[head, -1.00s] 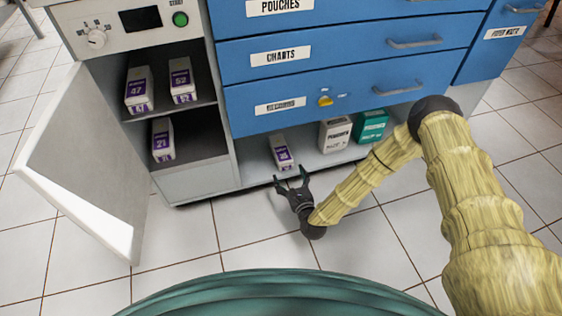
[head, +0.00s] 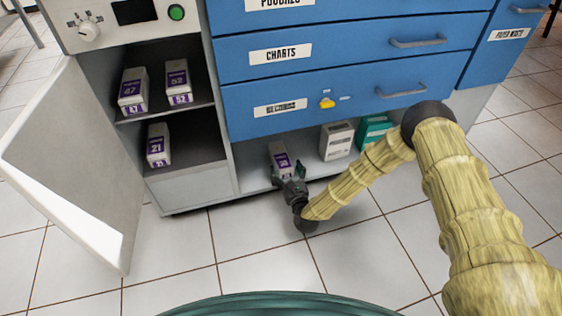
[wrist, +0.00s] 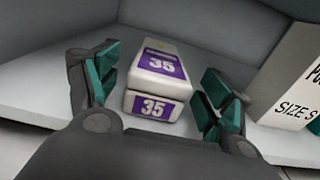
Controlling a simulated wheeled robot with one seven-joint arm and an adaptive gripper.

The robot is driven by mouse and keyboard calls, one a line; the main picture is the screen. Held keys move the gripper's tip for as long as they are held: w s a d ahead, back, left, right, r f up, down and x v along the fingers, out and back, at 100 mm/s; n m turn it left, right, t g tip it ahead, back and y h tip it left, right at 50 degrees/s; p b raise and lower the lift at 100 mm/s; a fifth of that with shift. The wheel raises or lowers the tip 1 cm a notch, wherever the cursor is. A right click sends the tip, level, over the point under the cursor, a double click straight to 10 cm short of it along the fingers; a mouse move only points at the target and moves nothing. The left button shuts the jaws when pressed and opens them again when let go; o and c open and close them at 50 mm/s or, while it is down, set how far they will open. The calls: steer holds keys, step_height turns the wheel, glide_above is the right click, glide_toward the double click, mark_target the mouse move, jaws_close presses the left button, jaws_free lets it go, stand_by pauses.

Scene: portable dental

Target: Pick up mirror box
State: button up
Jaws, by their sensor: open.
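A white box with a purple label numbered 35 (head: 279,152) stands on the low open shelf under the blue drawers. It shows in the middle of the wrist view (wrist: 162,60). No word "mirror" is readable on any box, so I cannot tell from its print whether this is the mirror box. My gripper (head: 287,173) is at the shelf's front edge, at the near end of this box. In the wrist view my gripper (wrist: 160,84) is open, with one teal-padded finger on each side of the box and gaps between. Part of the box is hidden by the gripper in the head view.
A white pouches box (head: 337,141) and a teal box (head: 373,133) stand right of box 35. Similar boxes numbered 47 (head: 132,90), 52 (head: 178,81) and 21 (head: 158,146) sit in the left cabinet, its door (head: 75,160) open. Drawers (head: 350,105) overhang the shelf.

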mark_target(282, 159)
steer(key=b+x, duration=0.2)
steer(key=x, duration=0.1)
steer(key=shift+w+a+b, duration=0.1)
steer(key=shift+w+b, duration=0.1)
steer(key=shift+b, duration=0.15)
steer(key=shift+w+a+r, duration=0.1)
steer(key=shift+w+a, duration=0.1)
steer(key=shift+w, duration=0.4)
steer(key=c, duration=1.2)
